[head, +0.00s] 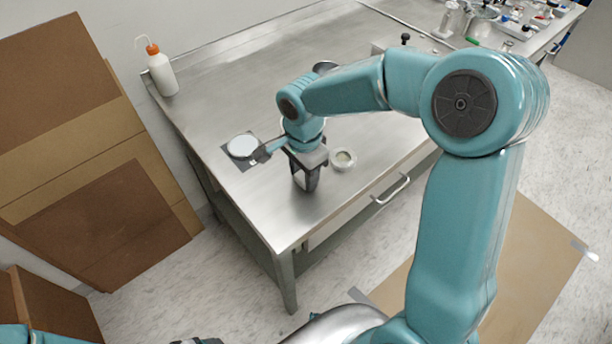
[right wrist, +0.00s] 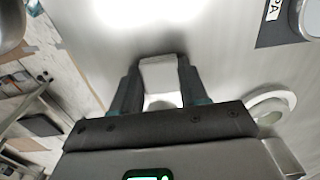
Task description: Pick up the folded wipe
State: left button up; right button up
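A pale, square-looking piece, which looks like the folded wipe (right wrist: 162,75), lies between the fingers of my right gripper (right wrist: 160,70) in the right wrist view. It fills most of the gap, and its sides run close along both fingers. I cannot tell whether the fingers press on it. In the head view my right gripper (head: 306,182) points down at the steel bench (head: 345,205), near its front left part, and hides the wipe. My left gripper is not clearly seen; only a bit of my left arm shows at the bottom left.
A round white dish on a dark label card (head: 231,157) lies left of my gripper. A small round dish (head: 343,160) sits close on its right. A wash bottle (head: 160,72) stands at the back left. Brown cardboard (head: 100,235) leans beside the bench. The front left bench corner is clear.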

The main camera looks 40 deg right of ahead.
aim_at(304, 176)
jog(key=shift+r, duration=0.1)
notch_tip(304, 176, up, 20)
jog(key=p, duration=0.2)
dwell(0.3)
jog(key=shift+o, duration=1.1)
jog(key=shift+c, duration=0.7)
jog(key=shift+f, duration=0.2)
